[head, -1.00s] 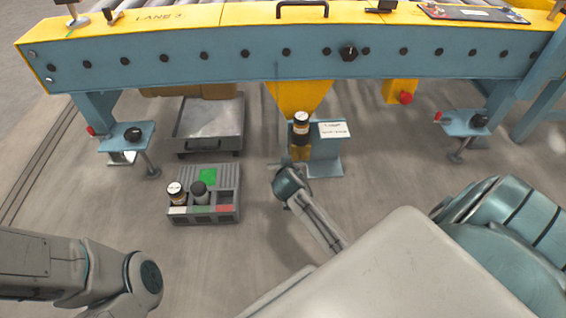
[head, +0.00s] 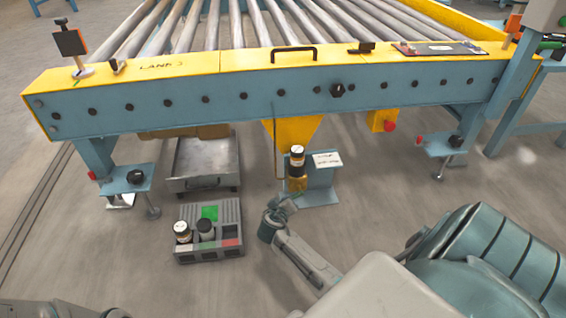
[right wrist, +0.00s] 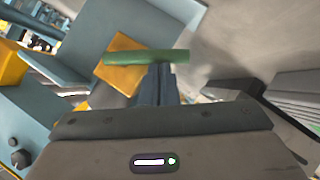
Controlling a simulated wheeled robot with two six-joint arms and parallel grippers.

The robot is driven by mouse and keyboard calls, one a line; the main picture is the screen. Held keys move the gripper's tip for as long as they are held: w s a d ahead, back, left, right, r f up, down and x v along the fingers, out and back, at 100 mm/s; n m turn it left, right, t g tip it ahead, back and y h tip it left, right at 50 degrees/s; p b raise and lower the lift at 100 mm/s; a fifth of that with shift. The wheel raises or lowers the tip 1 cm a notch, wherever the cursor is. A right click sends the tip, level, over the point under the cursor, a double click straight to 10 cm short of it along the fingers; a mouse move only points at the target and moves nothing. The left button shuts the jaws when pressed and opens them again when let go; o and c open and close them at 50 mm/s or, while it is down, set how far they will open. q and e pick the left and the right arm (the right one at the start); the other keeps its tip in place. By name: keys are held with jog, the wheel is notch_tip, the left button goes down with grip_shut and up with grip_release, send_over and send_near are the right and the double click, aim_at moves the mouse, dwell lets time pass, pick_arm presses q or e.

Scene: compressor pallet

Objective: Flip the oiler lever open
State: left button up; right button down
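My left gripper is out of view.
A grey caddy (head: 210,252) with two bottles stands on the floor to the left. A metal tray (head: 202,160) is behind it. The blue conveyor beam (head: 230,99) spans above. A white card (head: 327,159) sits beside the oiler.

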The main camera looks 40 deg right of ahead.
jog(key=shift+s+d+f+n+h+b, duration=0.1)
jog(key=shift+d+f+n+h+b, duration=0.1)
jog(key=shift+f+n+h+b, duration=0.95)
jog(key=shift+s+d+f+n+g+h+b, duration=0.2)
jog(key=shift+d+f+n+g+h+b, duration=0.1)
jog(key=shift+f+n+h+b, duration=0.5)
jog(key=shift+s+d+f+b, duration=0.2)
jog(key=shift+d+b, duration=0.2)
jog(key=shift+s+d+f, duration=0.25)
jog(key=shift+d+f, duration=0.05)
jog(key=shift+d, duration=0.1)
jog(key=shift+f, duration=0.1)
